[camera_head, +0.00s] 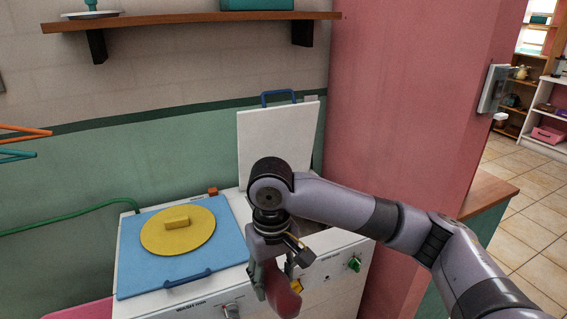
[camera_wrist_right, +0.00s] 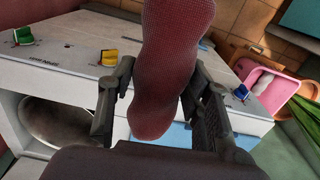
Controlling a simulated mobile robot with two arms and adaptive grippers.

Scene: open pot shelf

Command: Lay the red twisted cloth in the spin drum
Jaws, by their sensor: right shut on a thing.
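My right gripper (camera_head: 277,278) is shut on the red twisted cloth (camera_head: 283,293), which hangs down in front of the white machine's control panel. In the right wrist view, the cloth (camera_wrist_right: 172,55) runs between the two fingers of the right gripper (camera_wrist_right: 163,105), its rounded end near the palm. In the head view my right arm hides the drum opening. The white lid (camera_head: 275,140) with a blue handle stands raised behind it. My left gripper is out of view.
The machine's left half has a closed blue lid (camera_head: 150,260) with a yellow disc (camera_head: 178,240) on it. A pink wall (camera_head: 400,90) stands close on the right. A wooden shelf (camera_head: 190,18) hangs above. A pink basket (camera_wrist_right: 268,88) shows in the right wrist view.

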